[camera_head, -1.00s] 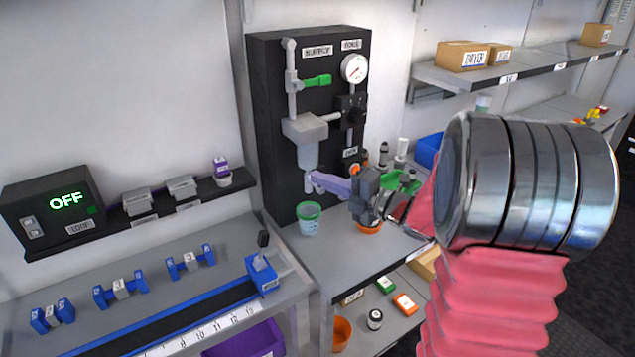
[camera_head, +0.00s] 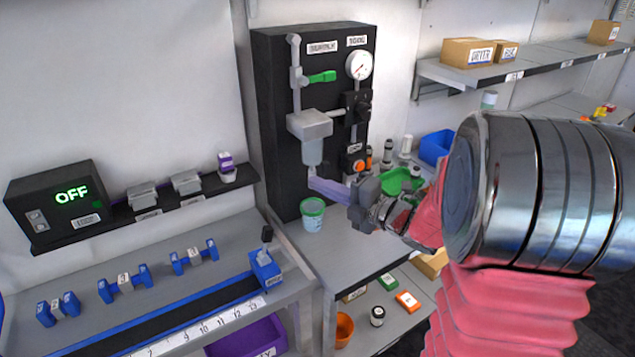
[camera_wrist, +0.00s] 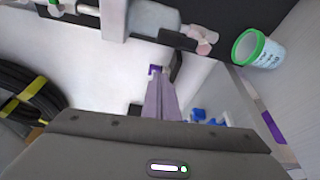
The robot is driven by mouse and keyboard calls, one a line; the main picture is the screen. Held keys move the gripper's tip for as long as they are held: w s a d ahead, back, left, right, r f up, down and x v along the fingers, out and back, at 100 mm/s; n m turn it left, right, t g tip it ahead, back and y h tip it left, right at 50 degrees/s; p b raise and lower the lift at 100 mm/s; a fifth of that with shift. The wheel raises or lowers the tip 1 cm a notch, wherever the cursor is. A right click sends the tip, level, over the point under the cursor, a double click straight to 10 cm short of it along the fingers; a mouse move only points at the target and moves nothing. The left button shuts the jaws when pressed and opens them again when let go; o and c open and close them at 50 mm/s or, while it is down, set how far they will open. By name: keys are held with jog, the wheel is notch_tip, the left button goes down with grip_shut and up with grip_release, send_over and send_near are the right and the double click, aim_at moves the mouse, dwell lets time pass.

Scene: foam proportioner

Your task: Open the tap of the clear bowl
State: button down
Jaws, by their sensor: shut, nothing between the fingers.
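The clear bowl (camera_head: 313,152) hangs under a grey housing (camera_head: 309,124) on the black panel. It also shows at the top of the wrist view (camera_wrist: 153,18). My gripper (camera_head: 314,181) has pale purple fingers, shut and empty, just below the bowl in the head view. In the wrist view my gripper (camera_wrist: 156,71) lies a little apart from the tap. In the head view the fingers partly cover the tap area, and contact cannot be told.
A green-rimmed cup (camera_head: 312,214) stands on the bench below the bowl. A green bowl (camera_head: 396,181) and bottles stand behind my wrist. The bench front is clear.

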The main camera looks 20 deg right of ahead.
jog(key=v, duration=0.7)
jog(key=shift+s+d+f, duration=0.1)
jog(key=shift+d+f, duration=0.05)
dwell(0.4)
